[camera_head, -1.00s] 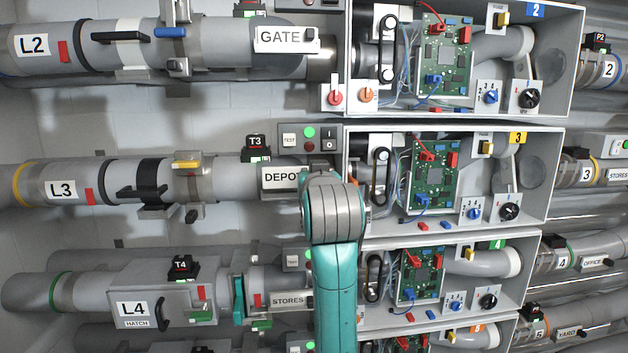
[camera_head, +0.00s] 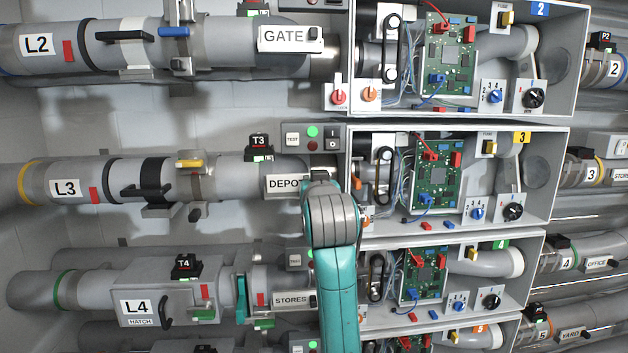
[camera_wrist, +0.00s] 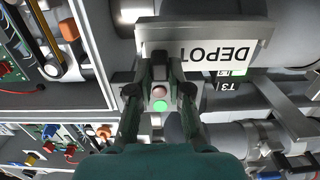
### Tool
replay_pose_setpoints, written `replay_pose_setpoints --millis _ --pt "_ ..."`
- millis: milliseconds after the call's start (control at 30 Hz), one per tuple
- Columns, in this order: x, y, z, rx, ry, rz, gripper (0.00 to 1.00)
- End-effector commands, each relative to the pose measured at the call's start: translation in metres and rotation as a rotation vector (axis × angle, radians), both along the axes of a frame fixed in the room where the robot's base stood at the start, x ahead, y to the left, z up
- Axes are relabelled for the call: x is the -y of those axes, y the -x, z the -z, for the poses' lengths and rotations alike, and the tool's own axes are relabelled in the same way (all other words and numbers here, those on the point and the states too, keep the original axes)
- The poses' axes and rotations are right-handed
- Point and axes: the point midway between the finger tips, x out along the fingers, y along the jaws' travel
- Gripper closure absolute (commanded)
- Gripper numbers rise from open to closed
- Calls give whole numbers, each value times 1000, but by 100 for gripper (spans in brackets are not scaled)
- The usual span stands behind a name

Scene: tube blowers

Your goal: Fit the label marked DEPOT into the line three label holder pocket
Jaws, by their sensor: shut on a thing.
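The white label marked DEPOT (camera_head: 284,184) is at line three, upright in front of the right end of the L3 pipe (camera_head: 130,181). My gripper (camera_wrist: 160,75) is shut on the grip part at the label's end; the fingers hide most of that part. In the wrist view the DEPOT label (camera_wrist: 225,54) shows upside down, with a grey holder edge (camera_wrist: 200,27) along it. It sits against or in the line three holder pocket; I cannot tell how deep. In the head view my arm covers the label's right end.
The GATE label (camera_head: 284,39) sits above and the STORES label (camera_head: 291,300) below. A test box with a green lamp (camera_head: 313,131) is just above my gripper. Open box 3 (camera_head: 455,220) with its circuit board stands close to the right.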

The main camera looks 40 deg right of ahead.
Motion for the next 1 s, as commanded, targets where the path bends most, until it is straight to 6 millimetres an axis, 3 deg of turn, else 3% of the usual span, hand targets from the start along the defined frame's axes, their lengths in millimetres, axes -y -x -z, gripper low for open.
replay_pose_setpoints --millis 933,967,1000 --pt "0 0 6 0 0 0 100" --pt "0 0 6 0 0 0 80" --pt "0 0 6 0 0 0 70"
